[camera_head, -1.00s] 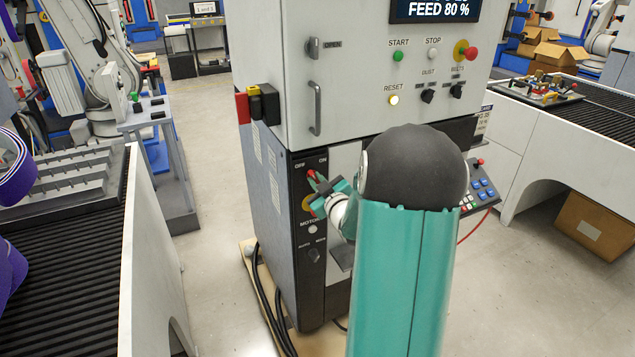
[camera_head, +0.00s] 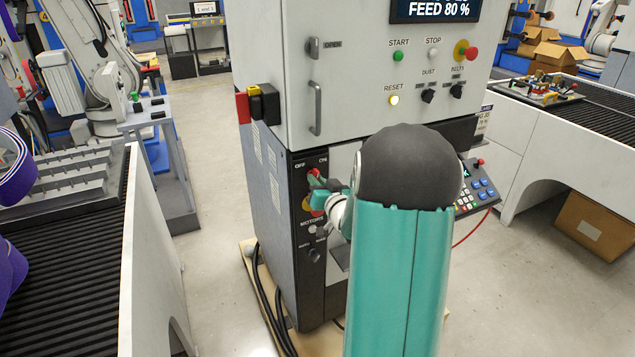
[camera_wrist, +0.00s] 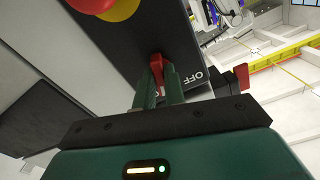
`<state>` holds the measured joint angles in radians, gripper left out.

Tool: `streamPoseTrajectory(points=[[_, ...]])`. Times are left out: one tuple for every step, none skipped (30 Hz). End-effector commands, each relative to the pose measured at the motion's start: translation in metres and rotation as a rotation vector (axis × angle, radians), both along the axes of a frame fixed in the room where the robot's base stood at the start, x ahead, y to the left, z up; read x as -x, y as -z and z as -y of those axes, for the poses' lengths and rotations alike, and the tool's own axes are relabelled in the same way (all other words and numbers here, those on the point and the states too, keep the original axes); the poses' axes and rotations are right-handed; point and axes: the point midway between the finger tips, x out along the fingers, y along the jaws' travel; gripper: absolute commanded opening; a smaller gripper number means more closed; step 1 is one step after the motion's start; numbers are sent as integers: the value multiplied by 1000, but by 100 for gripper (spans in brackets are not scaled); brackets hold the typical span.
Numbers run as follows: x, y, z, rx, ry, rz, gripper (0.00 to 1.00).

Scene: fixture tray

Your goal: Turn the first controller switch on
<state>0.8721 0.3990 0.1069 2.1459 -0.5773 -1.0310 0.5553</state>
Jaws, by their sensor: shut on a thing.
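The red switch handle (camera_head: 314,172) is on the black side panel (camera_head: 309,267) of the machine, below the OFF and ON labels. In the wrist view the red handle (camera_wrist: 157,63) stands between the two green fingers of my gripper (camera_wrist: 159,82). My gripper (camera_head: 320,184) is shut on it. The OFF label (camera_wrist: 193,76) shows right of the fingers in the wrist view; the ON label is mostly hidden by a finger. The handle's exact angle is hard to tell.
A red and yellow stop button (camera_wrist: 110,5) is close by on the same panel. A motor knob (camera_head: 314,256) sits lower. A grey door handle (camera_head: 316,108) and red, yellow and black blocks (camera_head: 257,104) are above. Black cables (camera_head: 262,300) run down the left side.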

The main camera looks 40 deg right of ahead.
Motion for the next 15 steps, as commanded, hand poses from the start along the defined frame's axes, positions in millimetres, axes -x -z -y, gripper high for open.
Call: streamPoseTrajectory(points=[[0, 0, 0, -33, 0, 10, 0], [0, 0, 0, -54, 0, 16, 0], [0, 0, 0, -81, 0, 24, 0], [0, 0, 0, -99, 0, 29, 0], [0, 0, 0, -117, 0, 34, 0], [0, 0, 0, -138, 0, 41, 0], [0, 0, 0, -153, 0, 45, 0], [0, 0, 0, -166, 0, 49, 0], [0, 0, 0, -182, 0, 54, 0], [0, 0, 0, -194, 0, 57, 0], [0, 0, 0, -204, 0, 60, 0], [0, 0, 0, -215, 0, 63, 0], [0, 0, 0, -222, 0, 65, 0], [0, 0, 0, -229, 0, 67, 0], [0, 0, 0, -236, 0, 69, 0]])
